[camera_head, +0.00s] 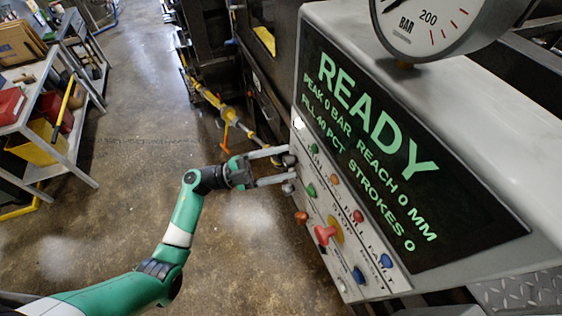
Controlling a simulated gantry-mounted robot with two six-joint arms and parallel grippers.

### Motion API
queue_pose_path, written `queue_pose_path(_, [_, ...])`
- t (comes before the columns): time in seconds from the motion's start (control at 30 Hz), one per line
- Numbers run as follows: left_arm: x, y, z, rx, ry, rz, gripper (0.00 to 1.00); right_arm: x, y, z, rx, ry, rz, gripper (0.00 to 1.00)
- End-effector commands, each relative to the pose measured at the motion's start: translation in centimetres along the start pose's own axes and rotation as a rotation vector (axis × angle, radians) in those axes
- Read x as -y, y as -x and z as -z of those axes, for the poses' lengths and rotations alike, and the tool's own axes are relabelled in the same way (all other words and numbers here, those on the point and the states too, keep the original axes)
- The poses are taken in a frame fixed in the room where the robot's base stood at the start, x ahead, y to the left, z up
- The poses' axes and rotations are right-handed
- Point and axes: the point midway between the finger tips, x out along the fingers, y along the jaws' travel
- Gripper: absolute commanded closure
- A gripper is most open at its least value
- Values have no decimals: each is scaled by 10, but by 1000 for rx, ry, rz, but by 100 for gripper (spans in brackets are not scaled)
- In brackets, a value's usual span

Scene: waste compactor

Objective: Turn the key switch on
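The control panel (352,232) is a pale, slanted face below the dark display. It carries several small coloured buttons and a red mushroom knob (325,234) on a yellow plate. My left gripper (286,165) is at the panel's upper left edge, its two pale fingers apart and pointing right. A small dark knob (289,160), which may be the key switch, shows between or just beyond the fingertips. I cannot tell whether the fingers touch it, and its key position is too small to read. My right gripper is not in view.
A metal shelf cart (45,120) with red and yellow bins is at the left. The floor (130,160) between is clear.

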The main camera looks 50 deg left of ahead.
Motion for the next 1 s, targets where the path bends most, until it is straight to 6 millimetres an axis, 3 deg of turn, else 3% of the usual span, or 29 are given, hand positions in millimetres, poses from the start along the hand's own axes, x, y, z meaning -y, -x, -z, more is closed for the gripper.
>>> queue_pose_path(0.27, [0,12,-2,2,1,2,28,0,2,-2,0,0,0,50])
queue_pose_path(0.7, [-1,105,-2,3,-1,2,28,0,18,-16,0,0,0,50])
queue_pose_path(1.0, [0,117,0,0,1,0,28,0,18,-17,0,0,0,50])
